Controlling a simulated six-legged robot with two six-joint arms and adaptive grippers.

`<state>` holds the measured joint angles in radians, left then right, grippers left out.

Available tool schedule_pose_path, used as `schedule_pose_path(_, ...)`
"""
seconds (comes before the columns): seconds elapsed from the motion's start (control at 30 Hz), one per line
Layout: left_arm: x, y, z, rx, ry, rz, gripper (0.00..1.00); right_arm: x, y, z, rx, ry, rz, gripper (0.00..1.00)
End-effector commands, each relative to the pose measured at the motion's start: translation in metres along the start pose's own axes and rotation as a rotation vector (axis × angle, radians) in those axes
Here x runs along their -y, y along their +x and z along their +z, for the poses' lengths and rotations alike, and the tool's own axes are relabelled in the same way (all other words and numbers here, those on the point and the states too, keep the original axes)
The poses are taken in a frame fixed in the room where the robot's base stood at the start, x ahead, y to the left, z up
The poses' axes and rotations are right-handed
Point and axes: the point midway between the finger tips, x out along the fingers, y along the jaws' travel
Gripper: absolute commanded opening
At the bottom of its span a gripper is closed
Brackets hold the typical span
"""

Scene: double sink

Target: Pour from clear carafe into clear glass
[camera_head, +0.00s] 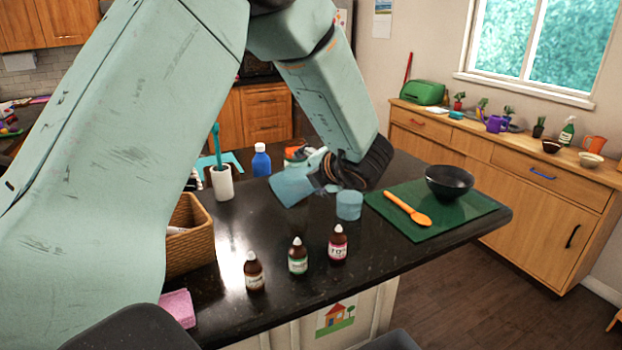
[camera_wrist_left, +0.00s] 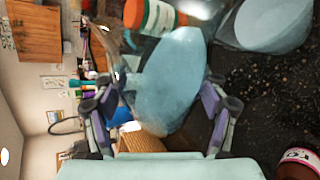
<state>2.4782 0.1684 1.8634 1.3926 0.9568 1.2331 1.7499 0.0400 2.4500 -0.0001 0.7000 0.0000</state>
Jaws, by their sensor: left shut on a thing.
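A clear carafe (camera_head: 293,187) with pale blue contents is tilted above the dark counter. My left gripper (camera_head: 328,172) is shut on it. In the left wrist view the carafe (camera_wrist_left: 168,90) lies between the two fingers of my left gripper (camera_wrist_left: 160,108). A clear glass (camera_head: 349,205), also showing pale blue, stands upright on the counter just right of the carafe. It also shows at the top right of the left wrist view (camera_wrist_left: 265,25). I cannot make out a stream between them. My right gripper is not in view.
Three brown dropper bottles (camera_head: 298,257) stand in front of the glass. A green board (camera_head: 450,222) with an orange spoon (camera_head: 407,209) and black bowl (camera_head: 451,182) lies to the right. A wicker basket (camera_head: 192,245), white cup (camera_head: 222,183) and blue bottle (camera_head: 261,160) stand left.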

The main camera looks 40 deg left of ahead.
Motion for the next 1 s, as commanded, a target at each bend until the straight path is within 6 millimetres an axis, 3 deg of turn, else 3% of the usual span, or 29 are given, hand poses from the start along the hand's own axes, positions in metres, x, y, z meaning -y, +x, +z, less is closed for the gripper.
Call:
schedule_pose_path(0.5,0.015,0.008,-0.003,0.080,-0.179,-0.071,0.12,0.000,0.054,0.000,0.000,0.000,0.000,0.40)
schedule_pose_path(0.87,0.015,0.008,-0.002,0.111,-0.248,-0.100,0.12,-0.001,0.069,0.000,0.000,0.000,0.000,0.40)
schedule_pose_path(1.0,0.011,0.006,-0.001,0.144,-0.320,-0.130,0.12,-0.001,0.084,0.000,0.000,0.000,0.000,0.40)
